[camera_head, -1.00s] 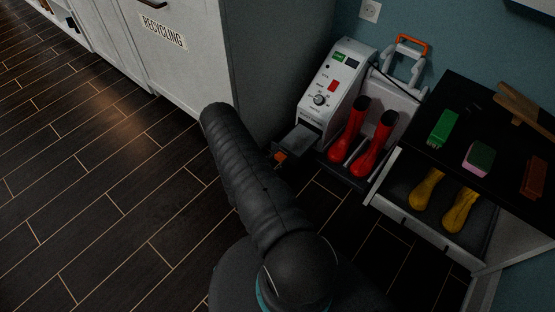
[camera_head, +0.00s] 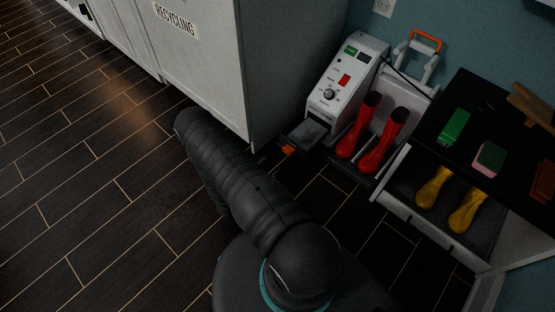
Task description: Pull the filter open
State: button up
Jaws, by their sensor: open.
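The filter (camera_head: 309,132) shows as a grey, flat-topped drawer sticking out of the foot of the white boot-washing machine (camera_head: 347,78). It has an orange tab (camera_head: 289,149) on its front end. My black sleeved arm reaches up and left across the floor, its upper end left of the filter, with dark floor between them. My gripper cannot be made out; the arm hides that part. A small dark shape shows left of the orange tab, too dark to identify.
A white recycling cabinet (camera_head: 200,55) stands left of the machine. Red boots (camera_head: 370,135) stand on the machine's right side. A black-topped bench (camera_head: 480,115) holds a green brush, a sponge and yellow boots below. Open dark wood floor (camera_head: 90,190) lies left.

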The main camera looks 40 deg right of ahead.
jog(key=shift+s+a, duration=0.15)
jog(key=shift+a, duration=0.55)
jog(key=shift+s+a, duration=0.1)
jog(key=shift+a, duration=0.55)
